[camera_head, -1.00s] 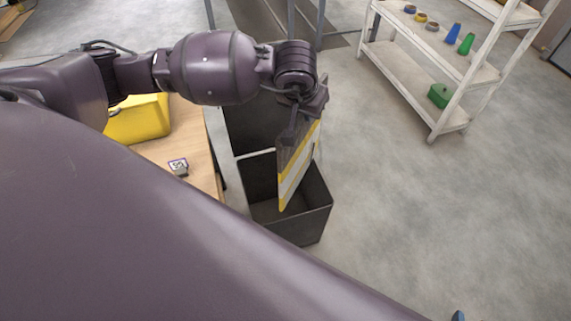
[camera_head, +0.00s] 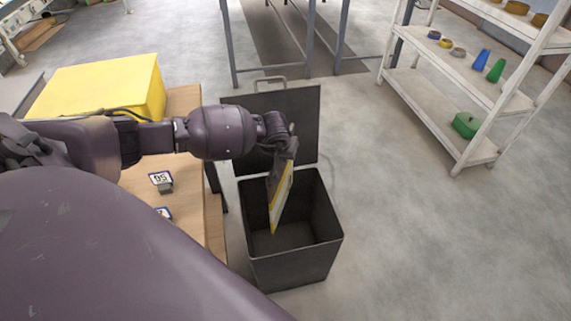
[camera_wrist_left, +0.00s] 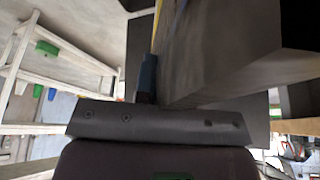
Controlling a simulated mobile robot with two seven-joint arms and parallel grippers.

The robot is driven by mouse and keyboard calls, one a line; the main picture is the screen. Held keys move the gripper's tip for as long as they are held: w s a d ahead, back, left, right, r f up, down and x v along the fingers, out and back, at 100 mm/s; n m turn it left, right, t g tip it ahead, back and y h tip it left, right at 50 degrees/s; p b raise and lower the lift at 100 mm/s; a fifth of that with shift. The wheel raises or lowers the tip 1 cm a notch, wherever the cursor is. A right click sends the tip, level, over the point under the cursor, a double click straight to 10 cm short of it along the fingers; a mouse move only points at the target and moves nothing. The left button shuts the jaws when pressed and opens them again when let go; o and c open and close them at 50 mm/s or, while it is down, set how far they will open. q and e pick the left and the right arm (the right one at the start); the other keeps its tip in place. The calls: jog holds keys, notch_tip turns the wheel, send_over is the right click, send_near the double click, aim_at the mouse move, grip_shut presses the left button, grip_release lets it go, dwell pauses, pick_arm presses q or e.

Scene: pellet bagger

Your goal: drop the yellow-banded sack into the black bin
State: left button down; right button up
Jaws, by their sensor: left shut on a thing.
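The yellow-banded sack (camera_head: 282,197) hangs down from my left gripper (camera_head: 281,160), with its lower part inside the mouth of the black bin (camera_head: 298,268). The bin stands open on the floor, its lid (camera_head: 300,110) raised at the back. The sack shows yellow and pale bands in the head view. In the left wrist view, the gripper (camera_wrist_left: 150,85) is shut on the sack (camera_wrist_left: 230,55), which fills the upper right as a grey, blurred surface. The bin's floor is partly visible and looks empty. My right gripper is not in view.
A wooden table (camera_head: 190,205) with a yellow box (camera_head: 100,88) and small number tags (camera_head: 161,180) is left of the bin. A white shelf (camera_head: 440,105) holding small coloured items stands at the right. The floor between bin and shelf is clear.

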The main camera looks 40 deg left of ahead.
pick_arm(q)
notch_tip(320, 180, down, 6)
jog(key=shift+r+b, duration=0.25)
jog(key=shift+b, duration=0.85)
jog(key=shift+f, duration=0.2)
jog(key=shift+r, duration=0.1)
jog(key=c, duration=1.1)
grip_release()
jog(key=p, duration=0.2)
send_near(283, 167)
jog(key=shift+w+a+f, duration=0.25)
jog(key=shift+f, duration=0.05)
jog(key=shift+p+v, duration=0.3)
jog(key=shift+v, duration=0.45)
